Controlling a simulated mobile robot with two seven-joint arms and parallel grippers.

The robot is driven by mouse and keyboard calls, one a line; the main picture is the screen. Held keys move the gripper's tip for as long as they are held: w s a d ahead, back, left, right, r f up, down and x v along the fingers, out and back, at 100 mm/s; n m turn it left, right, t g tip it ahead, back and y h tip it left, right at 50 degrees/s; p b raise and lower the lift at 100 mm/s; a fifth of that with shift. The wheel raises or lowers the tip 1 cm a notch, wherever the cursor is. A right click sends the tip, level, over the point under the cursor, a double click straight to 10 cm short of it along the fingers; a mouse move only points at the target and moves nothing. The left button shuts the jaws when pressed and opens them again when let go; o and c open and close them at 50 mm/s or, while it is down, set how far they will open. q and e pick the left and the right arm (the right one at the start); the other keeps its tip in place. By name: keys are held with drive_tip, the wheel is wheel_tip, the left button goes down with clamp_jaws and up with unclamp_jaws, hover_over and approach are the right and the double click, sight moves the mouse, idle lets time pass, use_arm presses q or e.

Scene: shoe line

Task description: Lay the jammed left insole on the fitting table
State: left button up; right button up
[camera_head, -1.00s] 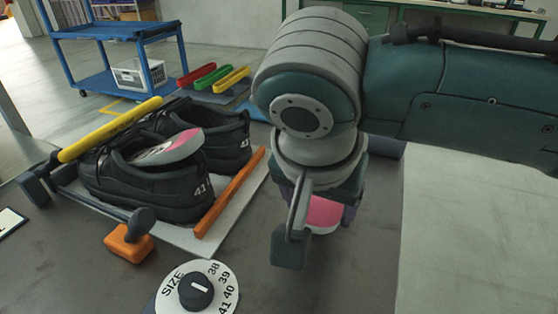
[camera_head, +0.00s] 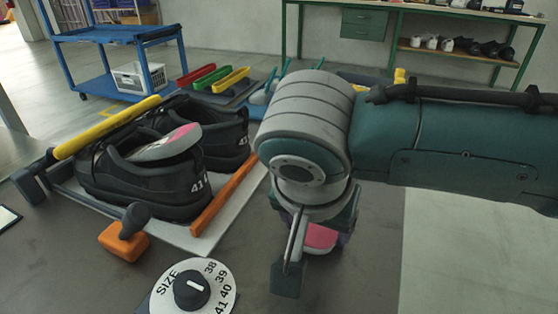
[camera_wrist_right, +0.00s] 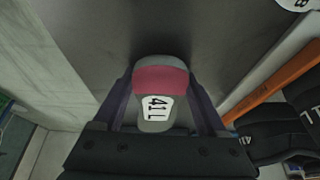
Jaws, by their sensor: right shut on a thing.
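My right gripper (camera_head: 318,250) is shut on a grey insole with a pink band (camera_head: 320,237), low over the dark grey table top (camera_head: 365,285). In the right wrist view the insole (camera_wrist_right: 160,82) lies between the fingers (camera_wrist_right: 163,100), with a white label that seems to read 41L. I cannot tell whether it touches the table. A second grey and pink insole (camera_head: 165,145) sticks up tilted out of the near black shoe (camera_head: 150,190). Another black shoe (camera_head: 228,140), also marked 41, stands behind it. My left gripper is not in view.
The shoes stand in a fixture with a yellow bar (camera_head: 105,127), an orange bar (camera_head: 228,193) and an orange-based knob (camera_head: 123,240). A size dial (camera_head: 192,290) is at the front. Coloured bars (camera_head: 212,78) lie behind. Bare table surrounds my gripper.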

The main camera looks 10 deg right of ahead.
drive_tip(key=o, duration=1)
drive_tip(key=shift+f, duration=0.35)
drive_tip(key=shift+c, duration=0.2)
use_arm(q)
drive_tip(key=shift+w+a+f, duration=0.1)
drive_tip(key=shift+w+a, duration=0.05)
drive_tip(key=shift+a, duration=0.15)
use_arm(e)
drive_tip(key=o, duration=0.3)
drive_tip(key=shift+f, duration=0.1)
drive_tip(key=shift+r, duration=0.3)
drive_tip(key=p+v, duration=0.5)
drive_tip(key=v, duration=0.7)
drive_tip(key=s+a+f+n+g+y, duration=0.1)
drive_tip(key=s+a+f+n+y, duration=0.15)
drive_tip(key=s+n+y, duration=0.4)
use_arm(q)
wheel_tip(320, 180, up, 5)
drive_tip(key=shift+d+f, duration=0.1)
use_arm(e)
drive_tip(key=s+d+n+h, duration=0.2)
drive_tip(key=s+d+h, duration=0.1)
drive_tip(key=s+d, duration=0.6)
drive_tip(key=d+f, duration=0.1)
drive_tip(key=d, duration=0.2)
drive_tip(key=shift+s+n+t+h, duration=0.3)
drive_tip(key=shift+s+n+h, duration=0.05)
drive_tip(key=shift+s, duration=0.05)
